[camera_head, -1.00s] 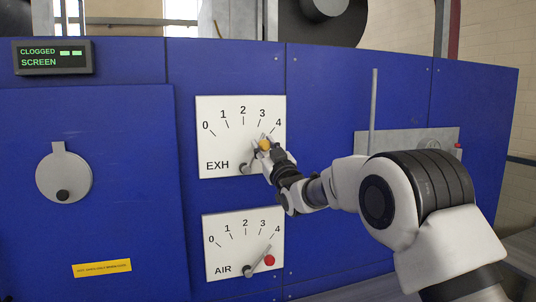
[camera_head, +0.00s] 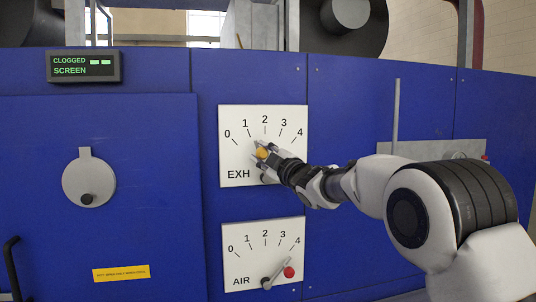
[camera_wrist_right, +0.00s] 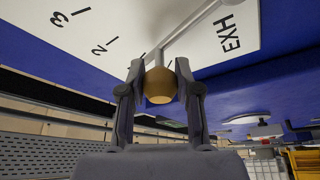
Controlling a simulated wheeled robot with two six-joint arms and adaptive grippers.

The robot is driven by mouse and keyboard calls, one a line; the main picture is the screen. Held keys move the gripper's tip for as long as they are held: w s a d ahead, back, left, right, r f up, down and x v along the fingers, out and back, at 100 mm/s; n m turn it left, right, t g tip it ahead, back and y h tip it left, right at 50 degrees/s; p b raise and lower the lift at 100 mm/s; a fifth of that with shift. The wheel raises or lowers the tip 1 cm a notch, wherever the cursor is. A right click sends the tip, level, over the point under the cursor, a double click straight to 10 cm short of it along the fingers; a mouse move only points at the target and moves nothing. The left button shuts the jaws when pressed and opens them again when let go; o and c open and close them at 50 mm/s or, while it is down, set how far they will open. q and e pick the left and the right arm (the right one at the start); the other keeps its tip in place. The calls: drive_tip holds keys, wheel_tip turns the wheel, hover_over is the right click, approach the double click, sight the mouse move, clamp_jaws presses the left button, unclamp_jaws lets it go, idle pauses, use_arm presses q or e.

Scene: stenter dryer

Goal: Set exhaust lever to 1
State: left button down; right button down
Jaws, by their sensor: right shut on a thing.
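The exhaust dial plate (camera_head: 229,162), white and marked EXH with 0 to 4, is on the blue panel. Its lever ends in an orange-yellow knob (camera_head: 262,154) and points nearly straight up, roughly between 1 and 2. My right gripper (camera_head: 264,152) is shut on the knob; its fingers partly hide the lever. In the right wrist view the knob (camera_wrist_right: 160,86) sits between the two fingertips (camera_wrist_right: 161,72), and the grey lever rod (camera_wrist_right: 194,28) runs up right towards the EXH label. My left gripper is not in view.
Below is the AIR dial (camera_head: 236,266), its red-knobbed lever (camera_head: 289,272) pointing right towards 4. A CLOGGED SCREEN display (camera_head: 84,66) and a round cover (camera_head: 89,182) are at left. A vertical grey rod (camera_head: 396,115) and grey plate (camera_head: 470,148) are at right.

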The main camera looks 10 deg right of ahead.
drive_tip(key=shift+a+f+n, duration=0.15)
drive_tip(key=shift+a+n, duration=0.05)
drive_tip(key=shift+n, duration=0.1)
drive_tip(key=c, duration=0.8)
unclamp_jaws()
drive_tip(key=shift+a, duration=0.1)
drive_tip(key=v, duration=1.2)
